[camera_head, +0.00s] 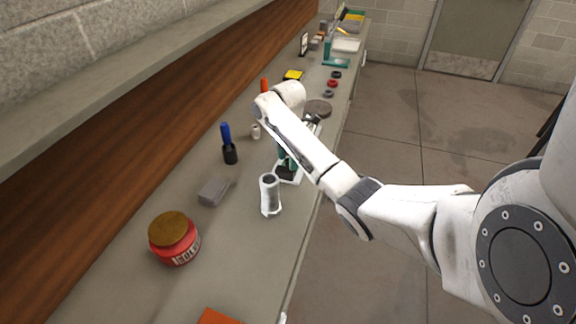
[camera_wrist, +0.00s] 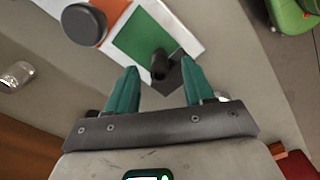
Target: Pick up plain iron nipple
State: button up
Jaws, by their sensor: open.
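A small dark cylinder (camera_wrist: 159,66), which looks like the plain iron nipple, is on a flat green, white and orange piece (camera_wrist: 130,42) in the wrist view. My gripper (camera_wrist: 160,72) is open, with one teal finger on each side of the dark cylinder in that picture. I cannot tell whether the fingers touch it or how far above the surface they are. In the head view my arm covers most of this spot. Only a bit of teal finger and a white edge of the flat piece (camera_head: 291,178) show below my wrist.
A larger dark round piece (camera_wrist: 85,25) is left of the fingers in the wrist view. Floor lies open right.

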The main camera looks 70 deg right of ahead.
jog(key=shift+c, duration=0.3)
grip_shut()
